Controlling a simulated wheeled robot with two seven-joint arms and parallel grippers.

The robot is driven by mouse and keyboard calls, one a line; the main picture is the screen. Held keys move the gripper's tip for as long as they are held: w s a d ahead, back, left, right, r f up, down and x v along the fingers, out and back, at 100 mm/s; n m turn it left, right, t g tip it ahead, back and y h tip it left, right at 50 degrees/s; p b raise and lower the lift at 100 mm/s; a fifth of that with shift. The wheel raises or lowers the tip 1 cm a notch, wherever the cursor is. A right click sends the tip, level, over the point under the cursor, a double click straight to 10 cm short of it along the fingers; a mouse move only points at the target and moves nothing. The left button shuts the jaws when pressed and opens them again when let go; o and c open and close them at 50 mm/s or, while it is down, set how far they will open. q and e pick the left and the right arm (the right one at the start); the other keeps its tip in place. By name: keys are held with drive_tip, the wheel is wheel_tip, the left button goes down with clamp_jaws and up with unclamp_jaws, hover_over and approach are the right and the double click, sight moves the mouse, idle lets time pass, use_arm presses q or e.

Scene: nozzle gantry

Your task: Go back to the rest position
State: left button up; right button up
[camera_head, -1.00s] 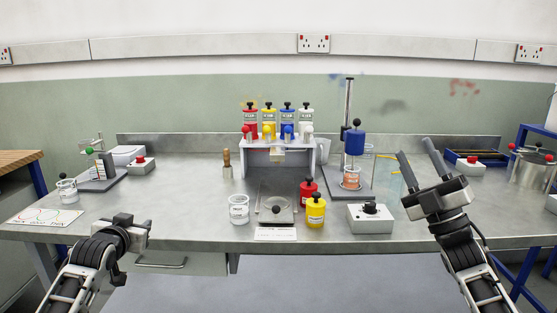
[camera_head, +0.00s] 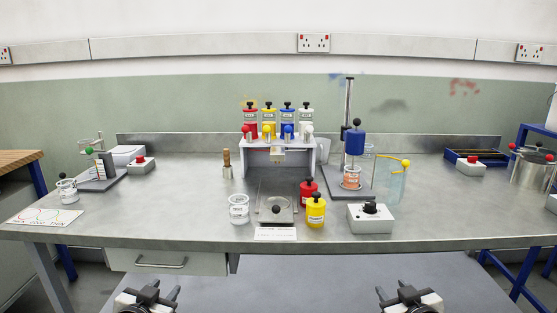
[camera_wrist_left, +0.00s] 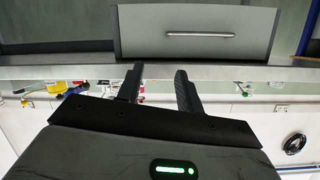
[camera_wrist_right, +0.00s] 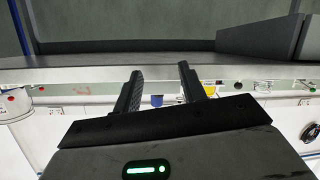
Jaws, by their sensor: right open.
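My left gripper (camera_head: 160,291) is low at the bottom of the head view, in front of the bench's front edge. In the left wrist view its two fingers (camera_wrist_left: 160,88) stand apart with nothing between them. My right gripper (camera_head: 396,292) is also low at the bottom of the head view, at about the same height. In the right wrist view its fingers (camera_wrist_right: 163,88) are apart and empty. Both grippers are clear of the bench (camera_head: 150,215) and touch nothing.
On the bench are a nozzle rack (camera_head: 252,150) with coloured bottles, a red bottle (camera_head: 307,190), a yellow bottle (camera_head: 316,212), a beaker (camera_head: 239,210), a control box (camera_head: 370,218) and a stirrer stand (camera_head: 349,100). A drawer (camera_head: 165,262) hangs under the bench. Space before the bench is free.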

use_arm(q)
drive_tip(key=s+d+f+g+h, duration=0.1)
drive_tip(key=s+d, duration=0.3)
drive_tip(key=s, duration=0.5)
drive_tip(key=s+d+f+g+h, duration=0.1)
drive_tip(key=s+d+f, duration=0.3)
drive_tip(key=s, duration=0.5)
drive_tip(key=s+d+f+g, duration=0.1)
drive_tip(key=s+d+f, duration=0.2)
drive_tip(key=s, duration=0.6)
drive_tip(key=shift+d+n+g+h, duration=0.3)
drive_tip(key=shift+d+n+h, duration=0.1)
drive_tip(key=shift+d, duration=0.05)
use_arm(e)
drive_tip(key=s+a+f+g+y, duration=0.1)
drive_tip(key=s+a, duration=0.3)
drive_tip(key=s, duration=0.5)
drive_tip(key=s+a+f+g+y, duration=0.1)
drive_tip(key=s+a+f, duration=0.3)
drive_tip(key=s, duration=0.5)
drive_tip(key=s+a+f+g, duration=0.1)
drive_tip(key=s+a+f, duration=0.2)
drive_tip(key=s, duration=0.6)
drive_tip(key=shift+a+m+g+y, duration=0.3)
drive_tip(key=shift+a+m+y, duration=0.1)
drive_tip(key=shift+a, duration=0.1)
